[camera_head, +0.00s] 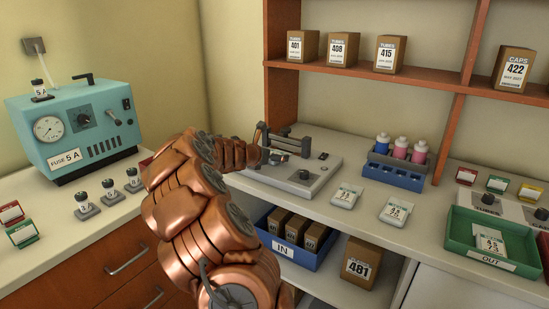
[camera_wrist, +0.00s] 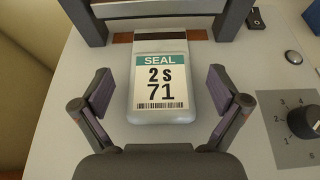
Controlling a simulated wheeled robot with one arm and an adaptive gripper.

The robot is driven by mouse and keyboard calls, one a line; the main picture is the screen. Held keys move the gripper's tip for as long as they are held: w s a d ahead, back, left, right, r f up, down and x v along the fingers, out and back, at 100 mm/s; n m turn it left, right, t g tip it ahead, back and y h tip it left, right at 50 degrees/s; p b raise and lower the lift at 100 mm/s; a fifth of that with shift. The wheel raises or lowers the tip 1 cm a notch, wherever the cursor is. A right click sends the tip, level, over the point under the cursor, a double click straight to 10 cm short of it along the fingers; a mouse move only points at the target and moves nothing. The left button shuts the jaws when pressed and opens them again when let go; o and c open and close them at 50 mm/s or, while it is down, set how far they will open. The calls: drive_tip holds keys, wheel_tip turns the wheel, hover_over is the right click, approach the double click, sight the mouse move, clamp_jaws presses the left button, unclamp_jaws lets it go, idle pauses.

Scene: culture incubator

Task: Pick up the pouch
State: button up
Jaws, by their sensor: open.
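In the wrist view a grey pouch (camera_wrist: 162,122) with a label reading "SEAL 2 s 71" lies on the pale deck of a sealing machine (camera_wrist: 285,85). Its far end reaches the brown strip below the machine's dark bar. My gripper (camera_wrist: 160,92) is open, with one finger on each side of the pouch and a visible gap on both sides. I cannot tell how high the fingers are above the deck.
Two other pouches (camera_head: 346,196) (camera_head: 396,211) lie on the counter to the right. A green OUT tray (camera_head: 480,262) holds a pouch. A blue bottle rack (camera_head: 392,178) stands behind. A teal fuse box (camera_head: 75,125) and small dark-topped items (camera_head: 109,190) stand left.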

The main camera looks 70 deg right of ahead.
drive_tip(key=c, duration=1.2)
drive_tip(key=shift+c, duration=0.2)
